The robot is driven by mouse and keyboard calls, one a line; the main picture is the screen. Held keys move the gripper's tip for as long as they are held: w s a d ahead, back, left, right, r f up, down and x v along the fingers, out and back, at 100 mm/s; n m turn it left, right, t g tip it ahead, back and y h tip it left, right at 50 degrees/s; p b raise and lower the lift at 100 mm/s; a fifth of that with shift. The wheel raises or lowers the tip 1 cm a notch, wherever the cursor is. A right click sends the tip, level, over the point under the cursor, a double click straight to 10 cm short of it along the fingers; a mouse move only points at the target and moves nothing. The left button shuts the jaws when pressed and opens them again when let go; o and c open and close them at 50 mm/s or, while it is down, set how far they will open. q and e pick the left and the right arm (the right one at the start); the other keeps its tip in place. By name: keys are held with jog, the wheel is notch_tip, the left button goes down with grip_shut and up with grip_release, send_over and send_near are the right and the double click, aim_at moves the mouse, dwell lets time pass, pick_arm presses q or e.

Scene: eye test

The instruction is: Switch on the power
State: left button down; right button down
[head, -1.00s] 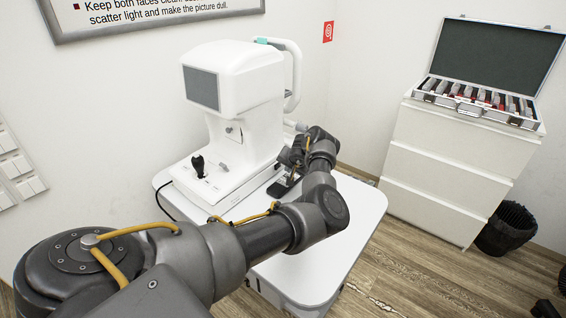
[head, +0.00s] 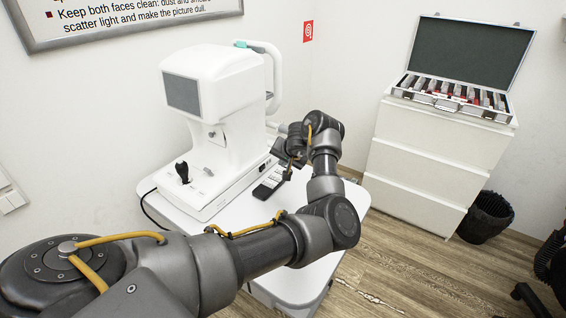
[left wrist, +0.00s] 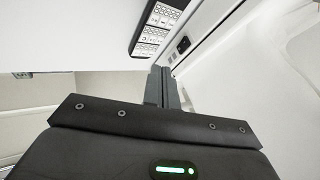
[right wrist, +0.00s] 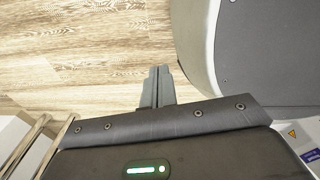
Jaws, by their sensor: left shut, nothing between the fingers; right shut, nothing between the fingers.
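The white eye test machine (head: 215,115) stands on a white table (head: 300,270), its small grey screen facing left. A small black switch or socket panel (head: 264,164) is on the side of its base. In the left wrist view this dark panel (left wrist: 183,45) lies just beyond and right of the fingertips; whether it is on or off is too small to tell. My left gripper (head: 287,174) is shut and empty beside the base, apart from the panel. It also shows in the left wrist view (left wrist: 162,70). My right gripper (right wrist: 159,70) is shut and empty over the floor.
A dark keypad (head: 269,184) with pale keys lies on the table close to my left gripper. A white drawer cabinet (head: 430,160) with an open lens case (head: 455,98) stands at right, beside a black bin (head: 485,217). Wooden floor lies between.

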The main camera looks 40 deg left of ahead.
aim_at(263, 168)
pick_arm(q)
jog(key=s+b, duration=0.1)
jog(key=b, duration=0.4)
jog(key=shift+s+d+f+b, duration=0.1)
jog(key=shift+d+b, duration=0.1)
jog(key=shift+b, duration=0.2)
pick_arm(e)
jog(key=w+d+f, duration=0.2)
jog(key=w+f, duration=0.1)
jog(key=f, duration=0.1)
jog(key=shift+w+d+f+h, duration=0.15)
jog(key=shift+w+d+h, duration=0.05)
jog(key=shift+d+h, duration=0.1)
pick_arm(q)
jog(key=shift+a+f, duration=0.1)
